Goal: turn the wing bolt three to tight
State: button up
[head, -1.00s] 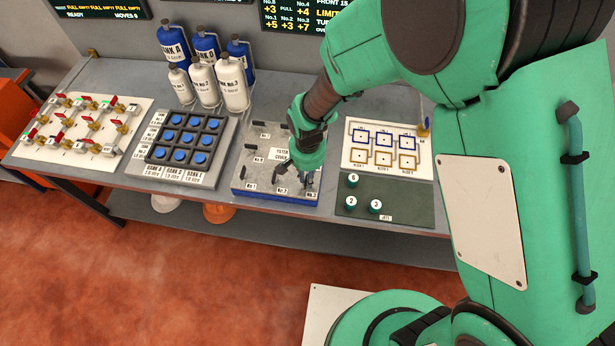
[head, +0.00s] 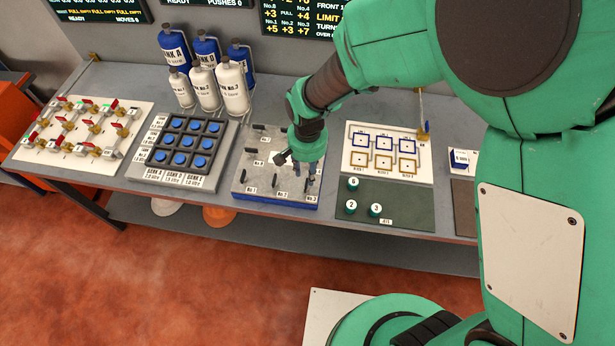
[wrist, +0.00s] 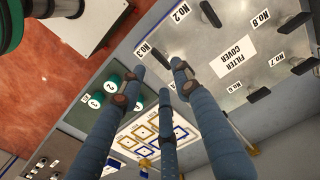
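The filter cover (head: 262,168) is a grey plate on a blue base with several dark wing bolts and number labels. My gripper (head: 308,178) points down over its front right corner, by the No.3 label (head: 311,198). In the wrist view my gripper (wrist: 157,78) has its blue-grey fingers spread apart. Wing bolt three (wrist: 159,59), a dark bar beside its No.3 label (wrist: 143,50), shows between the fingertips. I cannot tell whether any finger touches it. In the head view the fingers largely hide this bolt.
Wing bolt two (wrist: 210,14) stands close by on the cover. To the right are a dark green mat (head: 390,207) with several green knobs and a white diagram board (head: 410,170). A blue-button panel (head: 180,182) and bottles (head: 232,88) stand left and behind.

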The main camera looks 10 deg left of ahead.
jog(key=shift+r, duration=2.95)
jog(key=s+d+r+t+b, duration=0.2)
jog(key=d+r+b, duration=0.1)
jog(key=d+r, duration=1.2)
jog(key=s+d+r+t+b, duration=0.1)
jog(key=s+d+r+b, duration=0.1)
jog(key=s+d, duration=0.4)
jog(key=s+d+r+t+b, duration=0.1)
jog(key=s+d+r+t, duration=0.1)
jog(key=s+d, duration=0.4)
jog(key=shift+s+d+r+t+b, duration=0.35)
jog(key=shift+d+r, duration=0.55)
jog(key=shift+d, duration=0.15)
